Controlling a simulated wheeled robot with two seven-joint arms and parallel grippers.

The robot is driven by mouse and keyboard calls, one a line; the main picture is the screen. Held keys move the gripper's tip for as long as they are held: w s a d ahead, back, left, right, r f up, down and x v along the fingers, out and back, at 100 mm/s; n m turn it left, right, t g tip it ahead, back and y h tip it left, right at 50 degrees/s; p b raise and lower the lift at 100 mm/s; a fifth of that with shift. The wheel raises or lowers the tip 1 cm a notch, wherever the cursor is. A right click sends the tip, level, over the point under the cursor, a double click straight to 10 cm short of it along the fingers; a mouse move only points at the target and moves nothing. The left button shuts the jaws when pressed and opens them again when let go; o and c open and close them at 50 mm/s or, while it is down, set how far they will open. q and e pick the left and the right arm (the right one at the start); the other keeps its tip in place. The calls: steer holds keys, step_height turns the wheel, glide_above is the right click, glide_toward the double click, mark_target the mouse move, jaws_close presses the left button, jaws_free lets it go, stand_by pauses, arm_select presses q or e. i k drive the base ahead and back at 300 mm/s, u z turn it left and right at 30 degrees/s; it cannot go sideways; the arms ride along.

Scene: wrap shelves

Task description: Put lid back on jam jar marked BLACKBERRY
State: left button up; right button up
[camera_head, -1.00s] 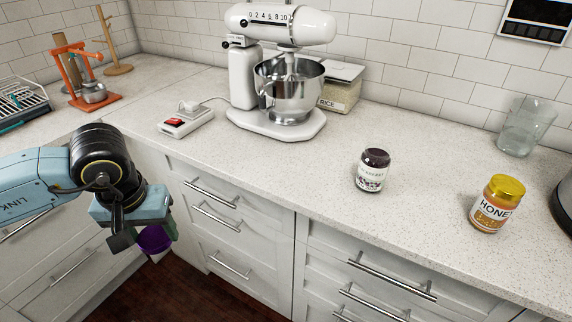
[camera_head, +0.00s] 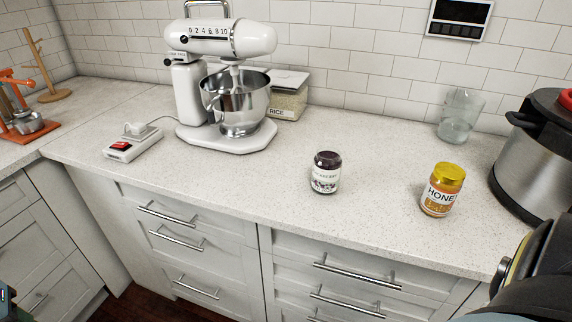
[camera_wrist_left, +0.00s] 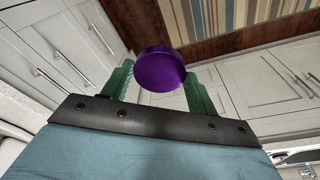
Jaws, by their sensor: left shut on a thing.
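A small glass jam jar (camera_head: 325,178) stands upright on the counter in the middle of the head view. Its contents are dark, and its white label is only partly readable, with letters like "BERRY". No coloured lid shows on its dark top. My left gripper (camera_wrist_left: 160,82) is shut on a round purple lid (camera_wrist_left: 162,66), seen between its green fingers in the left wrist view. It is over the floor in front of the drawers, away from the jar. My right gripper is not in view; only part of my right arm shows at lower right.
A honey jar (camera_head: 441,190) with a yellow lid stands right of the jam jar. The counter front (camera_head: 240,190) is clear.

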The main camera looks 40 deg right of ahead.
mark_target(327, 162)
steer(key=k, duration=0.35)
steer(key=z, duration=1.2)
